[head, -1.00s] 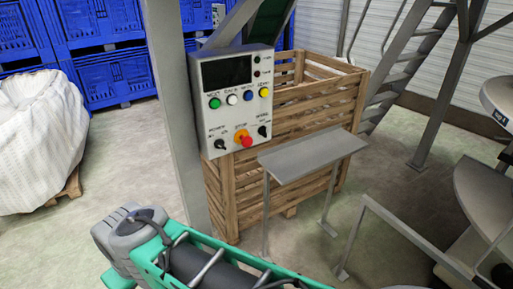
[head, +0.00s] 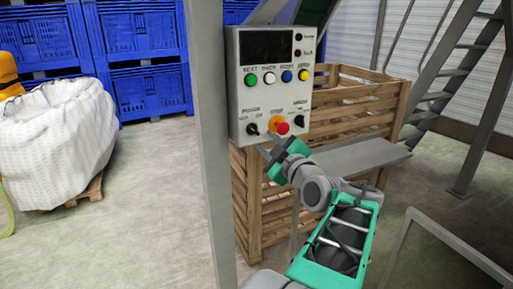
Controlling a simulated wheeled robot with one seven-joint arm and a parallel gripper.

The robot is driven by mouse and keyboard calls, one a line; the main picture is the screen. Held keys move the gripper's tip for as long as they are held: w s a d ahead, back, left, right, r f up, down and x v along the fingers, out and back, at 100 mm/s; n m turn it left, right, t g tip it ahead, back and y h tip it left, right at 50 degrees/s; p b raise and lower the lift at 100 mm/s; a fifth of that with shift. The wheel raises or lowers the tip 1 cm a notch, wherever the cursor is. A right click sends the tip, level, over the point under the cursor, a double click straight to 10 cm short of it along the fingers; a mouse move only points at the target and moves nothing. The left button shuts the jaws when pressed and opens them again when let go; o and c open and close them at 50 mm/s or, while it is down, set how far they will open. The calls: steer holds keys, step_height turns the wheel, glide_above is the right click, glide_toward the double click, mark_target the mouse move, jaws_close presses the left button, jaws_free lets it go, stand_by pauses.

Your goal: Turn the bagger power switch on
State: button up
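The control panel (head: 240,100) is a light grey box on a grey post. The power switch (head: 253,129) is a small black rotary knob at its lower left. Its exact pointer angle is too small to read. My gripper (head: 267,149), with teal and grey parts, is just below and to the right of the knob, near the panel's lower edge. Nothing is visibly held in it. I cannot tell whether the fingers touch the panel or how far apart they are.
A red stop button (head: 282,127) on a yellow base and a second black knob (head: 299,122) sit right of the switch. Coloured buttons and a dark screen (head: 267,48) are above. A wooden crate (head: 345,110) and grey shelf (head: 362,156) stand behind and right.

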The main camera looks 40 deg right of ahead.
mark_target(254, 130)
steer(key=p+x, duration=0.1)
steer(key=x, duration=0.6)
steer(key=shift+w+d, duration=0.1)
steer(key=shift+w, duration=0.2)
steer(key=shift+c, duration=0.3)
jaws_close()
